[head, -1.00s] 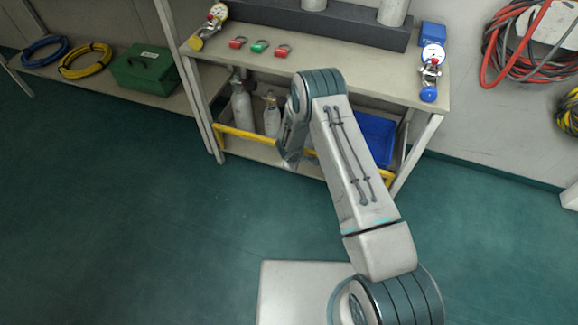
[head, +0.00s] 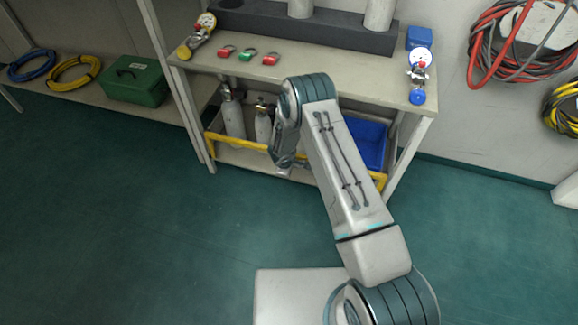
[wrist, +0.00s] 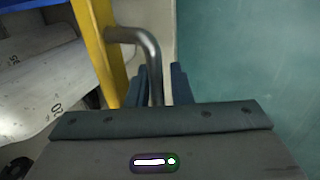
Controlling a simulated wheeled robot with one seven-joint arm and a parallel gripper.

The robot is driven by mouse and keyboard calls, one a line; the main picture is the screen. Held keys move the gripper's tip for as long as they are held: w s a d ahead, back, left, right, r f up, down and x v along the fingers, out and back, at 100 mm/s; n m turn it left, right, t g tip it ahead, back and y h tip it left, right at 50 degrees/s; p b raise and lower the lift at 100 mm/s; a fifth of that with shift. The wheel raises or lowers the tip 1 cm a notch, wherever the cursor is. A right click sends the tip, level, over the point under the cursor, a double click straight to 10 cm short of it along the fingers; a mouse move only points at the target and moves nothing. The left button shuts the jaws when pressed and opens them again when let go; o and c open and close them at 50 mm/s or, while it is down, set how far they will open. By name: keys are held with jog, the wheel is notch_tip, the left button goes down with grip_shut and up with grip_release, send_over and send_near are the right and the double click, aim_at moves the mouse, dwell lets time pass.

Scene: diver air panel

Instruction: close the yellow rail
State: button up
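The yellow rail (head: 232,142) runs across the front of the lower shelf under the bench in the head view. In the wrist view the rail (wrist: 98,45) stands upright left of my gripper, with a bent grey metal handle (wrist: 150,50) fixed to it. My gripper (wrist: 163,78) has its two dark fingers apart, with the handle's bar reaching down between them, nearer the left finger. Contact with the bar cannot be told. In the head view my gripper (head: 284,168) is at the rail's middle, and my arm hides part of the rail.
Grey cylinders (head: 233,118) and a blue bin (head: 372,142) stand behind the rail. The bench (head: 330,72) above carries padlocks (head: 246,56) and gauges (head: 419,62). The green floor (head: 130,220) in front is clear.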

jog(key=p+v, duration=0.2)
jog(key=v, duration=1.1)
jog(key=shift+r, duration=0.35)
jog(key=s+d+r+m+h+p, duration=0.15)
jog(key=d+r+p, duration=0.3)
jog(key=r, duration=0.75)
jog(key=s+d+r+m+h+p, duration=0.1)
jog(key=d+r+m+p, duration=0.3)
jog(key=r, duration=0.8)
jog(key=s+d+r+m+h+p, duration=0.15)
jog(key=d+r+p, duration=0.3)
jog(key=r, duration=0.75)
jog(key=s+d+r+m+g+y+p, duration=0.1)
jog(key=s+d+r+m+p, duration=0.15)
jog(key=s+r, duration=0.45)
jog(key=s+d+r+m+g+y+p, duration=0.1)
jog(key=s+d+r+m+p, duration=0.25)
jog(key=r, duration=0.55)
jog(key=s+a+r+m+y+p, duration=0.1)
jog(key=s+a+r+y+p, duration=0.2)
jog(key=s+r+p, duration=0.4)
jog(key=s+r, duration=0.4)
jog(key=s, duration=0.2)
jog(key=shift+s+m+y+p, duration=0.2)
jog(key=shift+m+y+p, duration=0.1)
jog(key=shift+m, duration=0.1)
